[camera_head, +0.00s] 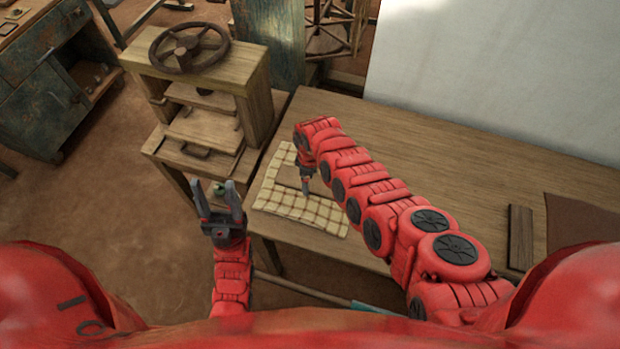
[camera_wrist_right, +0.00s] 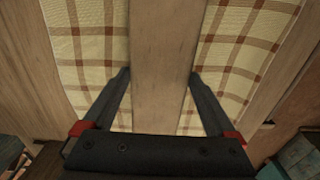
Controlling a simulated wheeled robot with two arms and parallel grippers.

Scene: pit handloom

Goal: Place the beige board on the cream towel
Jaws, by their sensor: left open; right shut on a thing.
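The cream towel (camera_head: 295,207) with brown checks lies flat on the wooden table, near its left end. It also shows in the right wrist view (camera_wrist_right: 95,45) on both sides of the board. The beige board (camera_wrist_right: 162,50) is a long plain plank, seen between the fingers of my right gripper (camera_wrist_right: 160,74). My right gripper (camera_head: 306,186) is shut on the board over the towel. Whether the board touches the towel I cannot tell. In the head view my arm hides part of both. My left gripper (camera_head: 214,192) is open and empty, left of the table.
A wooden press (camera_head: 250,76) with a dark handwheel stands left of the table. A dark brown plank (camera_head: 521,237) and a brown sheet (camera_head: 585,222) lie at the table's right. The table's middle is clear behind my right arm. A worn cabinet (camera_head: 40,100) stands far left.

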